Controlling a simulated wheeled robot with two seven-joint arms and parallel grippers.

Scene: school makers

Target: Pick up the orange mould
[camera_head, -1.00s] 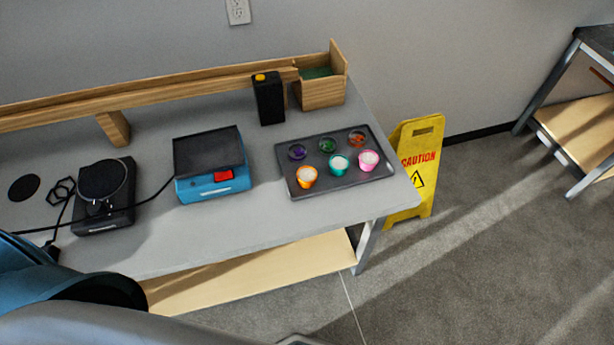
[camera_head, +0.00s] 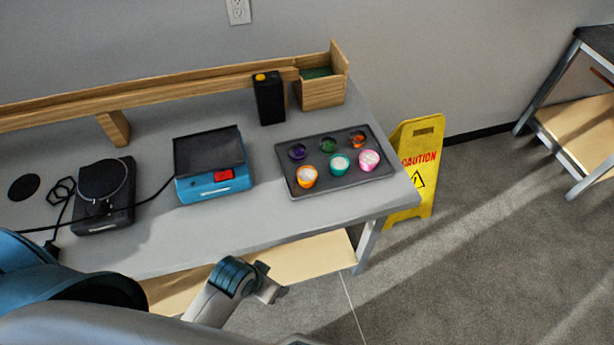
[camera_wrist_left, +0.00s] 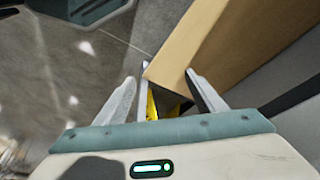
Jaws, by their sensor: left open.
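The orange mould (camera_head: 307,177), a small orange cup with a white top, stands at the front left of a dark tray (camera_head: 345,181) on the grey table. My left gripper (camera_wrist_left: 160,82) is open in the left wrist view, with nothing between its fingers. The mould is not visible in that view. In the head view part of my arm (camera_head: 232,277) shows at the bottom, in front of the table's front edge and well away from the tray. My right gripper is not in view.
A teal cup (camera_head: 340,164) and a pink cup (camera_head: 369,160) stand right of the mould; small dishes sit behind. A blue device (camera_head: 213,188) is left of the tray. A yellow caution sign (camera_head: 425,150) stands right.

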